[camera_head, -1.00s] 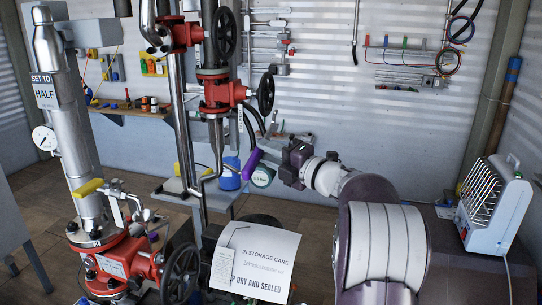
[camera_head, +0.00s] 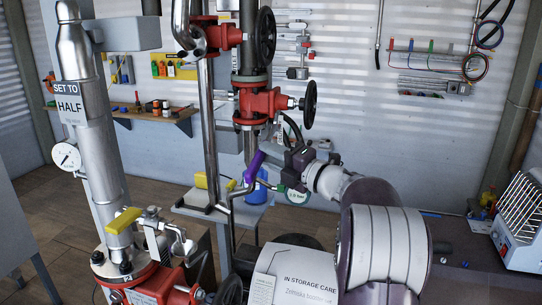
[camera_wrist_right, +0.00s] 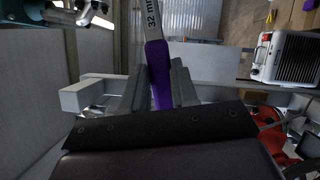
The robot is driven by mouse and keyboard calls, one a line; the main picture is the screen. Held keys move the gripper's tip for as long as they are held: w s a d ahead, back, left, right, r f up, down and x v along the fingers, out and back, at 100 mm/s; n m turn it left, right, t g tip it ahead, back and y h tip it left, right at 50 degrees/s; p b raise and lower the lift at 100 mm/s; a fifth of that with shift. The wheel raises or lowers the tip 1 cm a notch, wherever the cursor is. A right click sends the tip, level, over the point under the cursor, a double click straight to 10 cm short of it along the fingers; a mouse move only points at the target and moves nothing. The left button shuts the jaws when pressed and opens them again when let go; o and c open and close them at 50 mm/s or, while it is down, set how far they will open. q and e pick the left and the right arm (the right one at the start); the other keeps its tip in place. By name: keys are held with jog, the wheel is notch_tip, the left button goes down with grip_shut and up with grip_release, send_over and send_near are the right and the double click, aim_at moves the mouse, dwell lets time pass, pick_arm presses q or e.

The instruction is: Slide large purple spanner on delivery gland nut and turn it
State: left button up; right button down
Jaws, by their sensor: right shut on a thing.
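My right gripper (camera_head: 280,170) comes in from the right in the head view and is shut on the purple spanner (camera_head: 254,165). In the right wrist view the spanner's purple handle (camera_wrist_right: 158,75) lies between the two grey fingers (camera_wrist_right: 158,88); its grey shank reads "32 mm". Its jaw end is out of that view. In the head view the spanner is below a red valve with a black handwheel (camera_head: 264,103), apart from it as far as I can tell. More red valves stand above (camera_head: 222,36) and at lower left (camera_head: 150,284). I cannot tell which gland nut is the delivery one. My left gripper is out of view.
A silver pipe with a "SET TO HALF" sign (camera_head: 68,103) and a gauge (camera_head: 66,156) stands at left. A blue container (camera_head: 257,190) is behind the spanner. A white heater (camera_head: 520,222) is at right.

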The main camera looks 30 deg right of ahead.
aim_at(269, 140)
jog(key=d+p, duration=0.1)
jog(key=w+d+r+p, duration=0.1)
jog(key=w+d+p, duration=0.1)
jog(key=shift+r+p, duration=0.25)
jog(key=shift+p, duration=0.1)
jog(key=shift+w+d+r+p, duration=0.2)
jog(key=shift+w+d+p, duration=0.1)
jog(key=shift+d+p, duration=0.3)
jog(key=shift+a+f+b, duration=0.1)
jog(key=shift+f+b, duration=0.2)
jog(key=shift+b, duration=0.25)
jog(key=shift+s, duration=0.2)
jog(key=shift+b, duration=0.35)
